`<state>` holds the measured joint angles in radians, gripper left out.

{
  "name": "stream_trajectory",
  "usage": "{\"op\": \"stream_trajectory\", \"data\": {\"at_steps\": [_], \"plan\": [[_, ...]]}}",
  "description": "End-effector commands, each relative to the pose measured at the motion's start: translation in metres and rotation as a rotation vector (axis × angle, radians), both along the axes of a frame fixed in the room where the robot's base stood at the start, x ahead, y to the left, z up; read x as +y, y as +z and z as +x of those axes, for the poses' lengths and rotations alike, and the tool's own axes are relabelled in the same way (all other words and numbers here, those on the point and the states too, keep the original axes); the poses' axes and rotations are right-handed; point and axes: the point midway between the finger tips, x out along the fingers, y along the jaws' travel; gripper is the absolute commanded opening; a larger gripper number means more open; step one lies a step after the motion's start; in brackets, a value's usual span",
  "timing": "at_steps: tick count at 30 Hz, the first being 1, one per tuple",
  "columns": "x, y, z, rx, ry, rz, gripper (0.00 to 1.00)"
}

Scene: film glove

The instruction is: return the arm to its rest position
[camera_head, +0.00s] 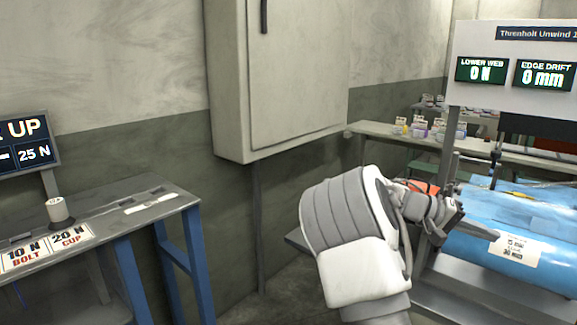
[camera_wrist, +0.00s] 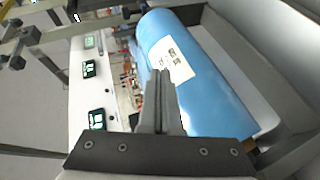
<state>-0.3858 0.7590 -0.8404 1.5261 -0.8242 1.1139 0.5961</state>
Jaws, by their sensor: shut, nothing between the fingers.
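My gripper (camera_head: 488,234) is at the right in the head view, at the end of my white and grey arm, which is extended forward. In the wrist view my gripper (camera_wrist: 162,75) has its two fingers together and empty. The fingertips appear in front of a large blue film roll (camera_head: 535,228) with a white label. The roll also shows in the wrist view (camera_wrist: 215,95), with its label just beyond the fingertips. I cannot tell whether the fingers touch the roll.
The unwind machine's sign panel (camera_head: 500,50) reads "0 N" and "0 mm". A grey workbench (camera_head: 150,215) with blue legs stands at the left, holding a small white-topped weight (camera_head: 57,209) and label cards. A tall grey cabinet (camera_head: 295,80) is mid-back. A shelf (camera_head: 400,133) holds small boxes.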

Motion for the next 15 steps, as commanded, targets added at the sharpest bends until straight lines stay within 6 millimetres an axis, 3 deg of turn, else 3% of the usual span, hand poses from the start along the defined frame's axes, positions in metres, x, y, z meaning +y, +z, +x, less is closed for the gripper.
{"op": "stream_trajectory", "data": {"at_steps": [3, 8, 15], "plan": [[0.007, -0.013, -0.028, -0.034, -0.012, 0.181, 0.00], [0.029, -0.026, -0.058, -0.079, 0.002, 0.401, 0.00], [0.081, -0.030, -0.096, -0.152, 0.081, 0.688, 0.00]]}}
